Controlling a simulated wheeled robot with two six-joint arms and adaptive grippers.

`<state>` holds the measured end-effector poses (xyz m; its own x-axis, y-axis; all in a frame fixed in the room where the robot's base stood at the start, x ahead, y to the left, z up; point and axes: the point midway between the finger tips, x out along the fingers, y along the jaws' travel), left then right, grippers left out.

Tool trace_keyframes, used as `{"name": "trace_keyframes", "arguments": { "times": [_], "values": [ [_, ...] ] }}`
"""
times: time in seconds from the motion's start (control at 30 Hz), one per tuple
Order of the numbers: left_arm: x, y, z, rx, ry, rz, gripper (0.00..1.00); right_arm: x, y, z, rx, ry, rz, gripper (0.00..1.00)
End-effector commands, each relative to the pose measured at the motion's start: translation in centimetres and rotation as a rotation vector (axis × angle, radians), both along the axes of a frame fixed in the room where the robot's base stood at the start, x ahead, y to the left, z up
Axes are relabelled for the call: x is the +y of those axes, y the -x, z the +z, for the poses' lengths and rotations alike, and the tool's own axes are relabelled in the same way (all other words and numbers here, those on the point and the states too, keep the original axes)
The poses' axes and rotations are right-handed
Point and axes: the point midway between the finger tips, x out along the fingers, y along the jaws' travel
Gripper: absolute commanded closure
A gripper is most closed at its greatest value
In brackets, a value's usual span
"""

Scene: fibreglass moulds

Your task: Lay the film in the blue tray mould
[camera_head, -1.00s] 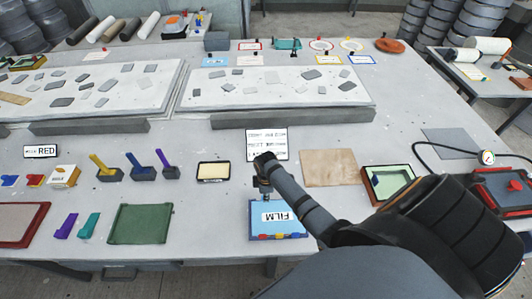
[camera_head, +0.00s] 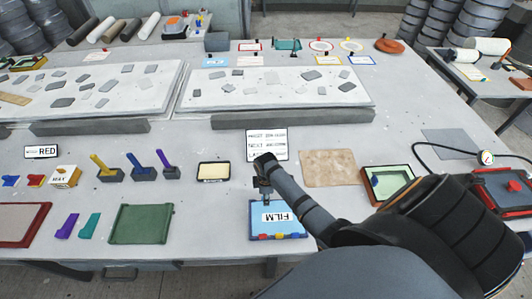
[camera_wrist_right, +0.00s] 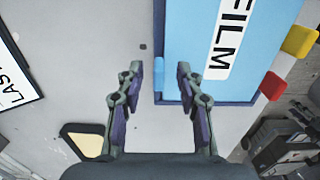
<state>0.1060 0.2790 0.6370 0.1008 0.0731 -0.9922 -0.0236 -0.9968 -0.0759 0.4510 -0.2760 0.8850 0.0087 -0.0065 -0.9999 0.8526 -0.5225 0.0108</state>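A blue panel with a white FILM label (camera_head: 262,232) lies at the table's front edge, with red and yellow tabs along its near side. In the right wrist view the blue panel (camera_wrist_right: 195,75) fills the upper middle, and a small light blue tab (camera_wrist_right: 159,75) sticks out from its edge. My right gripper (camera_head: 264,192) is over the panel's far edge. In the wrist view the gripper (camera_wrist_right: 158,88) is open, its fingers on either side of the light blue tab; contact cannot be told. I cannot clearly make out a blue tray mould. My left gripper is out of view.
A green tray (camera_head: 142,224) and a red-rimmed tray (camera_head: 42,222) lie to the left. A framed pale green tray (camera_head: 405,172) and a brown sheet (camera_head: 330,168) lie to the right. A printed card (camera_head: 267,137) lies behind the gripper. A black hose (camera_head: 432,146) arcs at right.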

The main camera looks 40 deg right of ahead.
Motion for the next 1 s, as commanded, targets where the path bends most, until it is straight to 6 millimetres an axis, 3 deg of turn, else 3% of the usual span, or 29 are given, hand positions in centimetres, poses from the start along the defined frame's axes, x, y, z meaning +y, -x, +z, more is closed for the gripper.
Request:
{"name": "trace_keyframes", "arguments": {
  "times": [0.23,0.5,0.7,1.0],
  "values": [
    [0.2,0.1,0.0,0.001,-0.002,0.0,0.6,-0.1,-0.1,1.3,-0.004,0.001,0.0,0.63],
    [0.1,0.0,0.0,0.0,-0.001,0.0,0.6,0.0,-0.1,7.7,-0.005,0.001,0.001,0.63],
    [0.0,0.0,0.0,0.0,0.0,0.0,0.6,0.1,0.0,11.1,-0.003,0.001,0.0,0.63],
    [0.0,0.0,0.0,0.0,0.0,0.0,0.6,0.1,0.1,12.0,0.0,0.0,0.0,0.63]
  ]
}}
